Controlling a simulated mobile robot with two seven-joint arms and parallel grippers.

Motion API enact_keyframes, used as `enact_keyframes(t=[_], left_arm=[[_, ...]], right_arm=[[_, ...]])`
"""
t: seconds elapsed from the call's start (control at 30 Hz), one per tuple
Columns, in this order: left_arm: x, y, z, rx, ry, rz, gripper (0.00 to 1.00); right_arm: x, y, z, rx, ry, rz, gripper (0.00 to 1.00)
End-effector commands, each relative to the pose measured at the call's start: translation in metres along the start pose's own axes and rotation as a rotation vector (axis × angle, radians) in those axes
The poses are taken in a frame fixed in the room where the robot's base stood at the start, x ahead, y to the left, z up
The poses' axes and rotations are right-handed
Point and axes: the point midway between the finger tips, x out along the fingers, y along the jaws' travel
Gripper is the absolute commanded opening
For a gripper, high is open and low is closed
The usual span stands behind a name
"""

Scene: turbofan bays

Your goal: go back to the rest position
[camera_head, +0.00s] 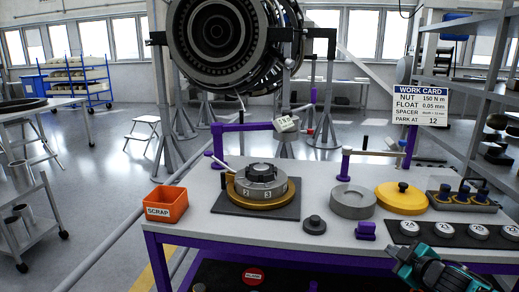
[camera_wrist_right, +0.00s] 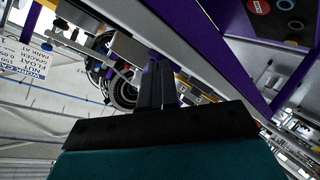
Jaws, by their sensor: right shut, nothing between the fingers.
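My right gripper (camera_head: 402,257) shows at the bottom right of the head view, teal and black, in front of the workbench's front edge. In the right wrist view its dark fingers (camera_wrist_right: 155,85) are together with nothing between them. The workbench (camera_head: 225,238) has a pale top and purple frame. On it a dial-like grey assembly (camera_head: 262,177) with a yellow ring sits on a dark mat. My left gripper is not in the head view.
An orange scrap bin (camera_head: 166,204) stands at the bench's left corner. A grey ring (camera_head: 352,201), a yellow disc (camera_head: 401,198) and a tray of several labelled pucks (camera_head: 448,243) lie toward the right. A work card (camera_head: 421,105) stands behind.

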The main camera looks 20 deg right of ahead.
Motion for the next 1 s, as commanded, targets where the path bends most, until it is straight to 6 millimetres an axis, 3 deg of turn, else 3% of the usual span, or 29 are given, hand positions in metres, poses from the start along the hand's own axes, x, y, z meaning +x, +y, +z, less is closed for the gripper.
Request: enact_keyframes(t=[0.03, 0.1, 0.2, 0.4, 0.47, 0.77, 1.0], left_arm=[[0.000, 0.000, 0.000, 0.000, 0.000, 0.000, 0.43], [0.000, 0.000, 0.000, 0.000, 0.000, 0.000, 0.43], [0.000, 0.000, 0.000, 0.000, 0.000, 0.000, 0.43], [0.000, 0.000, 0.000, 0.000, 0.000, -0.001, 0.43], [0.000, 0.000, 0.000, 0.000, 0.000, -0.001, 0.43], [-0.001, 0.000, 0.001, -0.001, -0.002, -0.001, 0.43], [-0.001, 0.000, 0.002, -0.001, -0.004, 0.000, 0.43]], right_arm=[[-0.013, -0.038, 0.004, -0.045, -0.009, -0.072, 0.00], [-0.031, -0.079, 0.008, -0.097, -0.015, -0.152, 0.00], [-0.058, -0.129, 0.011, -0.154, -0.018, -0.253, 0.00], [-0.117, -0.205, 0.015, -0.228, -0.016, -0.423, 0.00], [-0.135, -0.224, 0.014, -0.243, -0.011, -0.469, 0.00], [-0.147, -0.281, -0.004, 0.060, -0.030, -0.443, 0.00], [-0.161, -0.337, -0.041, 0.368, -0.049, -0.423, 0.00]])
